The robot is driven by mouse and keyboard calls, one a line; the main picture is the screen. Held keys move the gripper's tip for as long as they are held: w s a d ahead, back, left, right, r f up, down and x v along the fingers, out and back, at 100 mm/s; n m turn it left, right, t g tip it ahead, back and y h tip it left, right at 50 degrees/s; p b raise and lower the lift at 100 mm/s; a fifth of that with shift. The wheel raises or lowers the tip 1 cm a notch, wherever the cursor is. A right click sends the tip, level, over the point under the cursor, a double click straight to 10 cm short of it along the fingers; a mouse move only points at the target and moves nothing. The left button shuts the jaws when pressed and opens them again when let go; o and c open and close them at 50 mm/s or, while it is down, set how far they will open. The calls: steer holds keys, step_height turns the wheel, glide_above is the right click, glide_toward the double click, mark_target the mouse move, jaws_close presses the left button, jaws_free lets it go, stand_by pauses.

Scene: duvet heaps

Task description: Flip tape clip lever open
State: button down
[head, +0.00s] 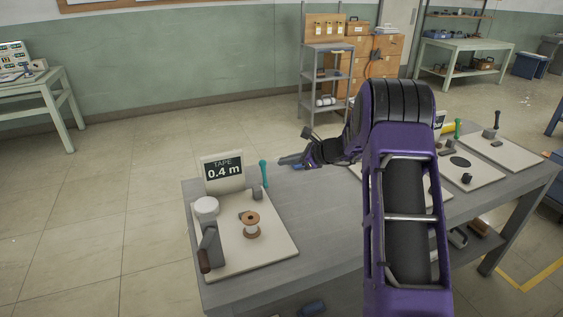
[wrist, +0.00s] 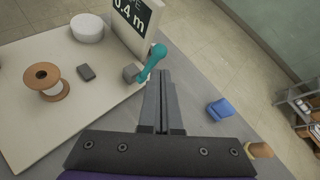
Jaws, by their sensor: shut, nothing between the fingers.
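The tape clip lever (head: 263,173) is a teal handle with a round knob, standing roughly upright from a small grey block (head: 257,193) at the board's right edge, beside the sign reading "TAPE 0.4 m" (head: 223,172). In the wrist view the lever (wrist: 152,64) slants up from its grey block (wrist: 131,73). My gripper (head: 284,161) is shut and empty, to the right of the lever in the head view. In the wrist view its fingertips (wrist: 164,73) are close to the lever; I cannot tell whether they touch it.
The pale board (head: 282,244) also carries a copper-ended spool (head: 251,224), a white roll (head: 206,206) and a grey tool with a brown handle (head: 209,246). A blue object (wrist: 220,110) lies on the grey table right of my gripper. More boards stand farther right.

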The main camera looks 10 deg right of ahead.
steer(key=s+d+r, duration=0.2)
steer(key=d+r, duration=0.3)
steer(key=r, duration=0.3)
steer(key=shift+d+r, duration=0.15)
steer(key=shift+d, duration=0.2)
